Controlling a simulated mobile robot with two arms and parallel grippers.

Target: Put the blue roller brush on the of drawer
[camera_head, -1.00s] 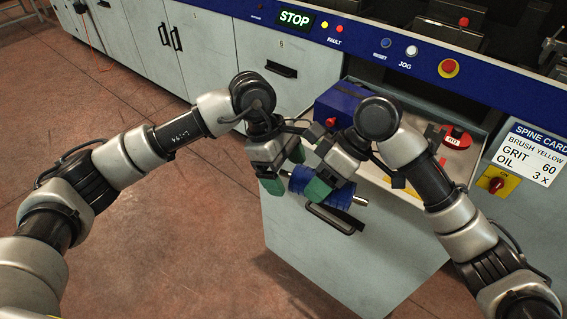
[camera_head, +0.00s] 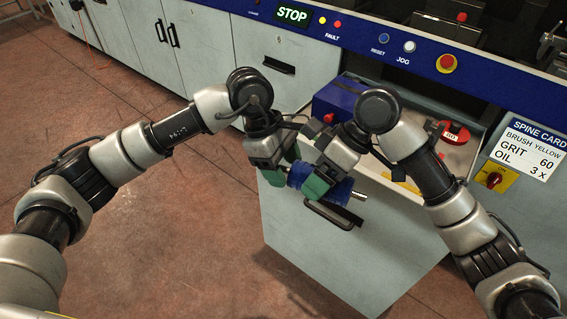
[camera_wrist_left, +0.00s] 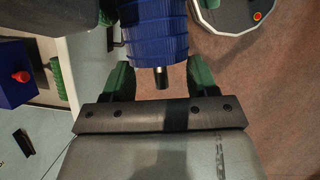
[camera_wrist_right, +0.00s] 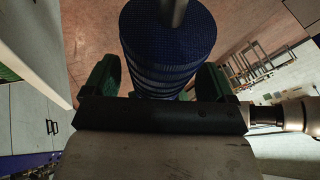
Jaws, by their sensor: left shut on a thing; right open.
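The blue roller brush (camera_head: 338,190) is a ribbed cylinder with a metal shaft, held lengthwise in the air in front of the open drawer (camera_head: 345,250). My left gripper (camera_head: 272,178) is shut on its left end. The brush also shows between the green fingers in the left wrist view (camera_wrist_left: 157,35). My right gripper (camera_head: 317,185) has its fingers on either side of the brush's right part and is open. The right wrist view shows the brush (camera_wrist_right: 167,45) between those fingers. The drawer's inside is partly hidden by my right arm.
A blue box (camera_head: 342,98) with a red knob stands at the drawer's back left. A red item (camera_head: 455,133) lies at its back right. The drawer handle (camera_head: 334,216) is just below the brush. Open floor (camera_head: 180,240) lies to the left.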

